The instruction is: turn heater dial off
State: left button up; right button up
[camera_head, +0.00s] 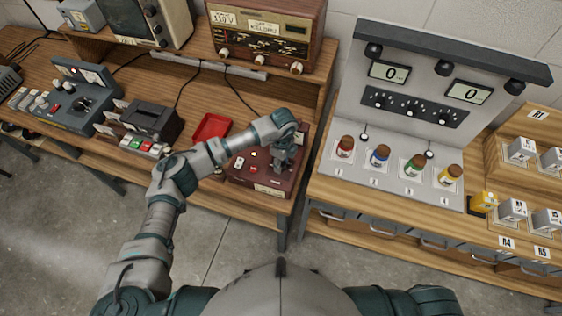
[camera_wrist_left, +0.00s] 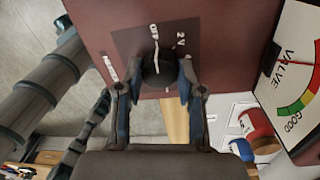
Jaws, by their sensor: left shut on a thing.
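The heater dial (camera_wrist_left: 157,70) is a round black knob with a white line, on a dark panel patch of a maroon box (camera_wrist_left: 100,15) in the left wrist view. The white line points toward the "OFF" mark; a "2V" mark is to its right. My left gripper (camera_wrist_left: 158,92) has its fingers on both sides of the dial and is shut on it. In the head view the left gripper (camera_head: 284,158) reaches down onto the maroon box (camera_head: 270,188) and hides the dial there. The right gripper is not in view.
A red tray (camera_head: 211,128) lies left of the box. A brown radio (camera_head: 266,35) stands behind. A grey panel with bottles (camera_head: 414,160) is right, across a gap.

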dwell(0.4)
pick_arm(q)
jog(key=o, duration=1.1)
jog(key=shift+d, duration=0.1)
jog(key=shift+o, duration=0.2)
notch_tip(320, 180, up, 12)
jog(key=shift+w+d, duration=0.3)
jog(key=shift+w, duration=0.1)
jog(key=shift+f, duration=0.1)
